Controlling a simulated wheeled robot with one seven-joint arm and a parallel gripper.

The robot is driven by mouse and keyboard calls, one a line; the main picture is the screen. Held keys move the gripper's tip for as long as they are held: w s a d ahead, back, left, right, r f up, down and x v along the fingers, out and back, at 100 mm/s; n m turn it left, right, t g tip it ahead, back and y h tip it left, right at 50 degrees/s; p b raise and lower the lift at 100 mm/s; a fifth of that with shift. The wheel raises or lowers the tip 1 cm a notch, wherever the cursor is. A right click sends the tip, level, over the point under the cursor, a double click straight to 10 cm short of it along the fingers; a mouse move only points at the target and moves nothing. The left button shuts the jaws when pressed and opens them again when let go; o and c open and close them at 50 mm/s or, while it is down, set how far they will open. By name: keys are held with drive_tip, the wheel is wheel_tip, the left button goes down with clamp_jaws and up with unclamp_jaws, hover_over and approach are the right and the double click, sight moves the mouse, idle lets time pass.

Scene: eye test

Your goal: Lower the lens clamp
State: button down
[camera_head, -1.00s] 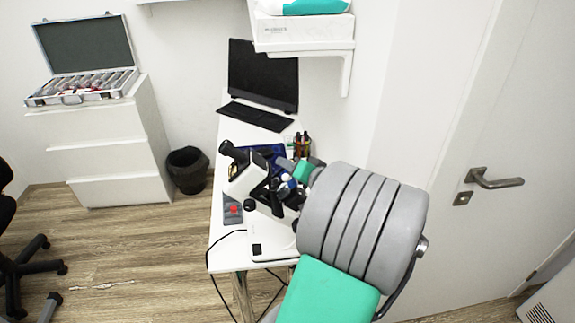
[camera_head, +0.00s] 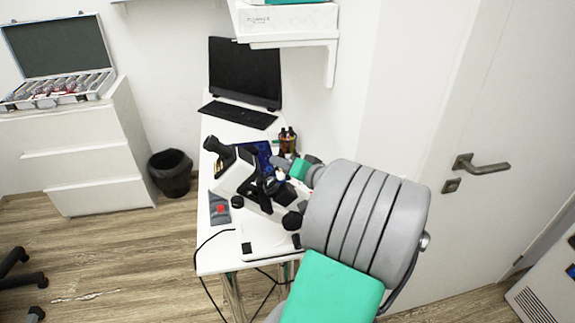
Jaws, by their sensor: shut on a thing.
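A white and black lens instrument (camera_head: 236,176), much like a microscope, stands on a narrow white desk (camera_head: 215,262). Its black eyepiece tilts up to the left, and its white base reaches toward the desk's front edge. My gripper (camera_head: 281,165) comes in from the right at the instrument's upper right side. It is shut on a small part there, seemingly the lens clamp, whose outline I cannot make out. The fingertips are small and partly lost against the dark parts. My grey and green arm covers the right side of the desk.
A shelf (camera_head: 290,40) hangs above. A black bin (camera_head: 171,172) is left; a door (camera_head: 500,110) is right.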

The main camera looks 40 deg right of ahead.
drive_tip(key=shift+s+d+f, duration=0.15)
drive_tip(key=shift+f, duration=0.15)
drive_tip(key=c, duration=1.5)
unclamp_jaws()
drive_tip(key=shift+d+f, duration=0.1)
drive_tip(key=shift+d, duration=0.05)
drive_tip(key=shift+o, duration=0.7)
drive_tip(key=v, duration=0.8)
drive_tip(key=shift+b, duration=0.4)
